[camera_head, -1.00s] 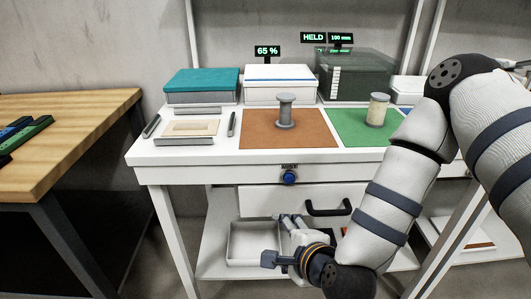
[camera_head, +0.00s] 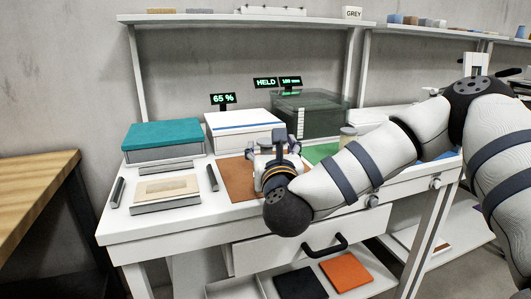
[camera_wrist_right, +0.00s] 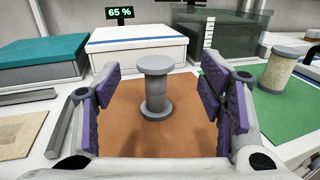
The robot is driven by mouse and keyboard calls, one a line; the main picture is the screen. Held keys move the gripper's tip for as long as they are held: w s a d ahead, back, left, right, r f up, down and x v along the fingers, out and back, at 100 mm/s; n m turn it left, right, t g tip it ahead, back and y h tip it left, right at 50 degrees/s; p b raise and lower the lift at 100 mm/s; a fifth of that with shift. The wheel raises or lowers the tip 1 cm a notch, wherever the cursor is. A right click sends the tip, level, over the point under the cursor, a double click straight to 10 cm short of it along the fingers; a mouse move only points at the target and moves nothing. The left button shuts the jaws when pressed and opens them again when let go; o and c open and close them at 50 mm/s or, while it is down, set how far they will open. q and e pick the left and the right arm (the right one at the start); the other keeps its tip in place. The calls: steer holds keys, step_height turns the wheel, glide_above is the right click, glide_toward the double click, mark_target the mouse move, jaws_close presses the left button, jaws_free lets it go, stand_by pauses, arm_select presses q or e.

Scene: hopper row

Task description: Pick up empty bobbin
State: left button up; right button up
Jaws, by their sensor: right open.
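The empty grey bobbin (camera_wrist_right: 155,90) stands upright on the brown mat (camera_wrist_right: 128,135) in the right wrist view. My right gripper (camera_wrist_right: 158,92) is open, with its purple-padded fingers to the left and right of the bobbin and a gap on both sides. A thread-wound bobbin (camera_wrist_right: 280,73) stands on the green mat (camera_wrist_right: 262,110) to the right. My left gripper is not in view.
Behind the mats are a white box (camera_head: 240,128) and a dark translucent bin (camera_head: 308,112). A teal-topped box (camera_head: 163,136) and a beige pad on a tray (camera_head: 166,188) are to the left. A drawer with a black handle (camera_head: 325,246) is below the tabletop.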

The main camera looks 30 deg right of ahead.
mark_target(267, 144)
steer(key=x, duration=0.5)
steer(key=f+x, duration=0.1)
steer(key=x, duration=0.1)
steer(key=shift+w+a+f, duration=0.15)
steer(key=shift+w, duration=0.15)
steer(key=c, duration=1.3)
